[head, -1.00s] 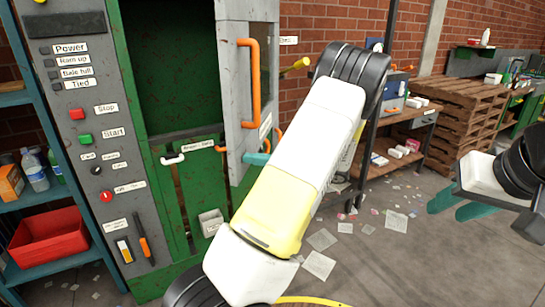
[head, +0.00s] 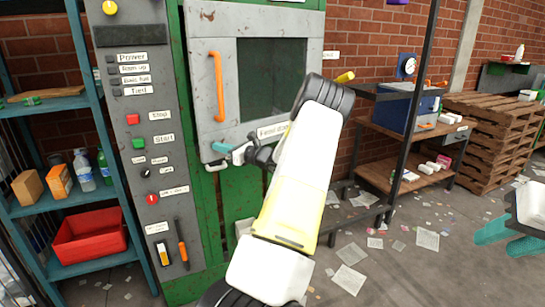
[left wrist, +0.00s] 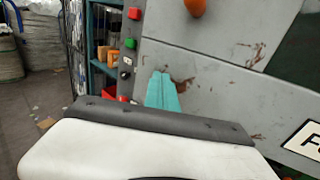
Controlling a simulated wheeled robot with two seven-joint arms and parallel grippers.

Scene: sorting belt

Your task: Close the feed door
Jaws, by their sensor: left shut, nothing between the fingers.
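The feed door (head: 205,84) is a grey panel with a dark window and an orange handle (head: 217,86) on its left side. It covers the opening of the green machine and looks flat or nearly flat against it; I cannot tell if it is latched. My left gripper (head: 221,147) is shut and empty at the door's lower left, below the handle. In the left wrist view its teal fingertips (left wrist: 163,92) are at the door's grey face (left wrist: 215,65); contact is unclear. My arm hides the door's lower right. My right gripper (head: 508,238) is open and empty at the right edge.
A grey control panel (head: 135,85) with buttons stands left of the door. A blue shelf (head: 88,103) with a red bin (head: 90,240) is further left. A workbench (head: 405,180) and wooden pallets (head: 490,140) stand right. Paper scraps litter the floor.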

